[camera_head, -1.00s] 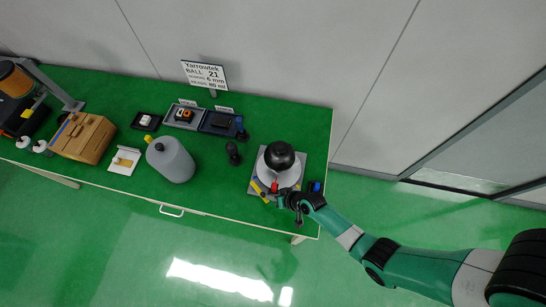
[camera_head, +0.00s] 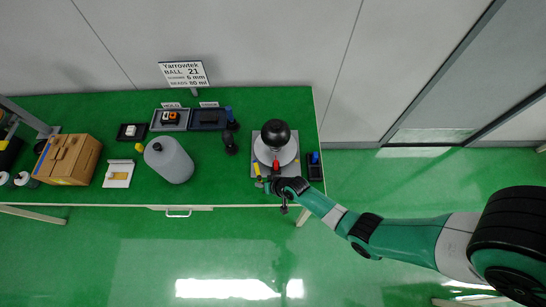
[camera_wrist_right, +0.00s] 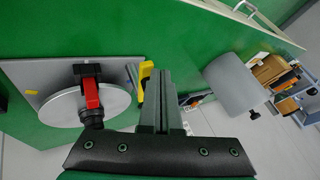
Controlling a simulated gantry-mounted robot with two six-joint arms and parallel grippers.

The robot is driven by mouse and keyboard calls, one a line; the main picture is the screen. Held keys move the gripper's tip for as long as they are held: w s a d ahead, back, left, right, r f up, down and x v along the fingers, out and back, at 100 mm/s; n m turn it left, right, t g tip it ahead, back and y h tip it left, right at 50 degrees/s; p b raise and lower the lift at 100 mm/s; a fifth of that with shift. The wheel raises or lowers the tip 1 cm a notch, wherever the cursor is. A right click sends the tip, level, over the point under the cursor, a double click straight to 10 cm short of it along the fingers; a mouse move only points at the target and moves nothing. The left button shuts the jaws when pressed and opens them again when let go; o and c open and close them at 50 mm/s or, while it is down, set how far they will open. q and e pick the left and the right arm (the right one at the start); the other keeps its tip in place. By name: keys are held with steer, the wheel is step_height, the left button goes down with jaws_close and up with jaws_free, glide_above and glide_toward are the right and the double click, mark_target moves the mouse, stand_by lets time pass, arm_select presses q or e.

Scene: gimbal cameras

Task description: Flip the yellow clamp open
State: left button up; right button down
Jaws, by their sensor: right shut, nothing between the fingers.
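The yellow clamp (camera_head: 257,170) is a small yellow lever at the front left of a grey base plate (camera_head: 260,145). In the right wrist view the yellow clamp (camera_wrist_right: 146,76) stands by the plate's edge, just beside the fingertips. My right gripper (camera_head: 268,186) is low at the plate's front edge. In the right wrist view my right gripper (camera_wrist_right: 155,90) has its fingers together with nothing between them. Whether the fingers touch the clamp cannot be told. My left gripper is not in view.
A black ball (camera_head: 275,131) sits over a pale disc (camera_head: 289,156) on the plate, with a red lever (camera_head: 276,165) in front. A dark tray (camera_head: 314,171) is at the right.

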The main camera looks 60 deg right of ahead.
steer(key=shift+w+d+f+b, duration=0.15)
steer(key=shift+d+b, duration=0.15)
steer(key=shift+d, duration=0.2)
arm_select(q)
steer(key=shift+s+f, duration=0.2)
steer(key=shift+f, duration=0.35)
arm_select(e)
steer(key=shift+d+f, duration=0.1)
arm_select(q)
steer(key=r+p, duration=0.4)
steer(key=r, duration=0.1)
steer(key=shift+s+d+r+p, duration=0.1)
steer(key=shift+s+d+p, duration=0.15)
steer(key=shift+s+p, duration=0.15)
arm_select(e)
steer(key=s+a+r, duration=0.4)
steer(key=s+r, duration=0.3)
steer(key=s, duration=0.2)
steer(key=shift+a+r, duration=0.2)
steer(key=shift+r, duration=0.2)
